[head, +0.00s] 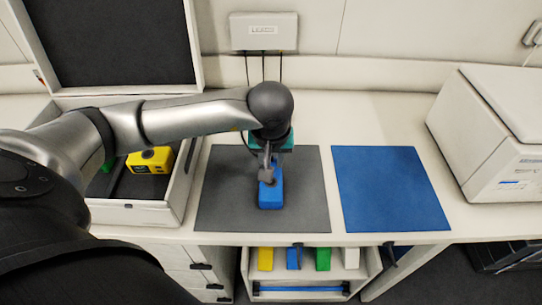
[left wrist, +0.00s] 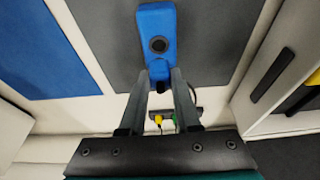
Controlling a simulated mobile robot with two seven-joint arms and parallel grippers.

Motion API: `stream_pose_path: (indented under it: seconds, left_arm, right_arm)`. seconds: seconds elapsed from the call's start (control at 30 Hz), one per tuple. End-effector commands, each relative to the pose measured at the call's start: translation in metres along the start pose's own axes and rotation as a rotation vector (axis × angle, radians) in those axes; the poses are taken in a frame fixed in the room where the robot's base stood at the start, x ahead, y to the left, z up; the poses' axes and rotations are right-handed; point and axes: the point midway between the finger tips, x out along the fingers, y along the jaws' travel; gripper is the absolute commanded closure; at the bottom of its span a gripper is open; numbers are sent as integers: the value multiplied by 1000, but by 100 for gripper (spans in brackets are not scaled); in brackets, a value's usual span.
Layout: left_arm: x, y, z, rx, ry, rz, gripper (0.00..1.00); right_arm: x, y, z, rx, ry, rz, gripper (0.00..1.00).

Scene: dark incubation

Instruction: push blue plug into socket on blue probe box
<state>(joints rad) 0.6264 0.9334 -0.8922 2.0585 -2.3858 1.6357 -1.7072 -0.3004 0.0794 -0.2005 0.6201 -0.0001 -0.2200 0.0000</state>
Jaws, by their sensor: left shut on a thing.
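The blue probe box (head: 270,196) lies on the grey mat (head: 225,205). In the left wrist view the box (left wrist: 152,20) shows a round dark socket (left wrist: 158,44) in its top. My left gripper (head: 266,178) is above the far part of the box, pointing down. In the left wrist view its two fingers (left wrist: 160,80) are close together by the box's end, with a small dark piece (left wrist: 161,84) between them. This seems to be the blue plug, but its colour is mostly hidden. I cannot tell how the plug sits relative to the socket. My right gripper is not in view.
A blue mat (head: 390,190) lies clear at the right. An open case (head: 135,215) at the left holds a yellow box (head: 150,160) and a green one. A white wall unit (head: 264,32) has cables. A low shelf (head: 310,278) holds several coloured boxes. A white machine (head: 495,135) stands right.

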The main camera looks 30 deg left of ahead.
Motion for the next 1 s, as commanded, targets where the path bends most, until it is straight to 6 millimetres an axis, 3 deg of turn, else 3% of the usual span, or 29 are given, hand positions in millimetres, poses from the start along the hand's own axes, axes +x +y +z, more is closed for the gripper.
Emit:
stream_pose_path:
  seconds: [0.33,1.0]
  left_arm:
    - [30,0,10,-1,-1,-1,100]
    - [32,0,10,0,-1,-1,100]
  right_arm:
    - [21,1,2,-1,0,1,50]
    - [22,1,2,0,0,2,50]
